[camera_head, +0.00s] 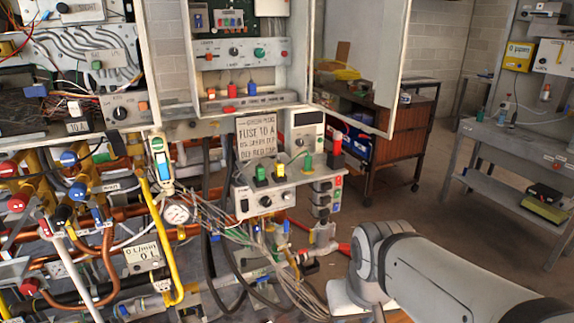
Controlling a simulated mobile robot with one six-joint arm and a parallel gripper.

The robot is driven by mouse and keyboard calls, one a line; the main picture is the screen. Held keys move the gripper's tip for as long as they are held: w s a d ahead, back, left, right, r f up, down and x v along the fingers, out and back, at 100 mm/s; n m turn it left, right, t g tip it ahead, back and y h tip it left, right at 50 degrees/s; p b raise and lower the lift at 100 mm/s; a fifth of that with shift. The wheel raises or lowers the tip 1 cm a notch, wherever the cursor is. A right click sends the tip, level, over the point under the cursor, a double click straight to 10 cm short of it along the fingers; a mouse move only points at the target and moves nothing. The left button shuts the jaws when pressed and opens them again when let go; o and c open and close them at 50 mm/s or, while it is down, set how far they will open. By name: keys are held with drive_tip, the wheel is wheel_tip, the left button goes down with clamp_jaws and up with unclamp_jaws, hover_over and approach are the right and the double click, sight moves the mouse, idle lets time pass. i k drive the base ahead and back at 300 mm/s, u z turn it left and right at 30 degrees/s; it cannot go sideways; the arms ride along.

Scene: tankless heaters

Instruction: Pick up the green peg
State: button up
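Several small green parts show, and I cannot tell for sure which one is the green peg. One green upright piece (260,174) stands on a grey box with a knob (258,203), below a handwritten sign. Another green piece (308,162) stands on the right part of the same box, left of a taller red piece (337,145). My grey and white arm reaches in from the lower right, to the right of and below the box. My gripper's fingers do not show.
Coloured wires hang below the box. Copper pipes, a yellow pipe (165,240) and a round gauge (177,213) crowd the left. An open cabinet door (362,60) hangs above right. A wooden cart (398,145) and grey workbench (520,145) stand behind; bare floor lies between.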

sight(307, 169)
drive_tip(key=z, duration=0.05)
drive_tip(key=i, duration=1)
drive_tip(key=u, duration=0.05)
